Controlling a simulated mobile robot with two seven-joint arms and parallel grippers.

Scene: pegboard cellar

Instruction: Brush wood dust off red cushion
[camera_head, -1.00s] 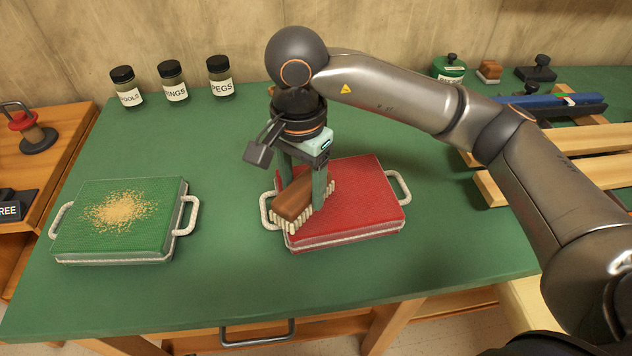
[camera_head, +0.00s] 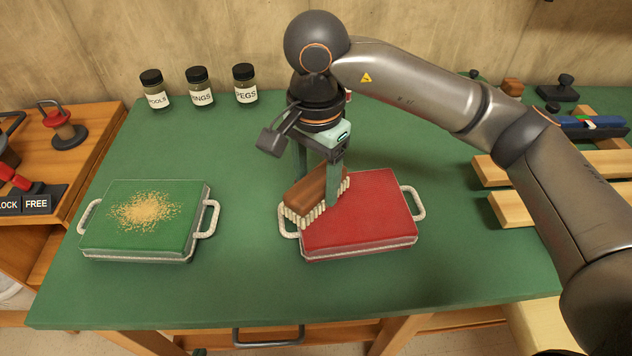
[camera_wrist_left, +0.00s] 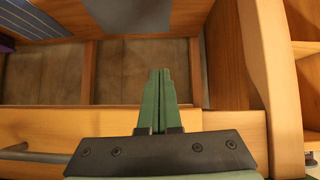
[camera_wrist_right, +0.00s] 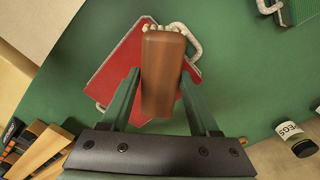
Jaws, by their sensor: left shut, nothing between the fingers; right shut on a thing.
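The red cushion (camera_head: 375,215) lies on the green tabletop, with a pale rope handle on each side. No dust shows on its visible part. My right gripper (camera_head: 318,178) is shut on a brown wooden brush (camera_head: 312,197) with pale bristles, over the cushion's left edge. Whether the bristles touch the cushion is unclear. The right wrist view shows the brush (camera_wrist_right: 163,75) between the fingers, hiding part of the red cushion (camera_wrist_right: 122,72). A heap of wood dust (camera_head: 145,210) lies on a green cushion (camera_head: 105,235) at left. My left gripper (camera_wrist_left: 160,72) is shut and empty, facing wooden framing.
Three labelled jars (camera_head: 200,88) stand at the table's back left. Wooden bars (camera_head: 540,165) and a blue tool (camera_head: 590,122) lie at right. The tabletop (camera_head: 250,290) in front of both cushions is clear.

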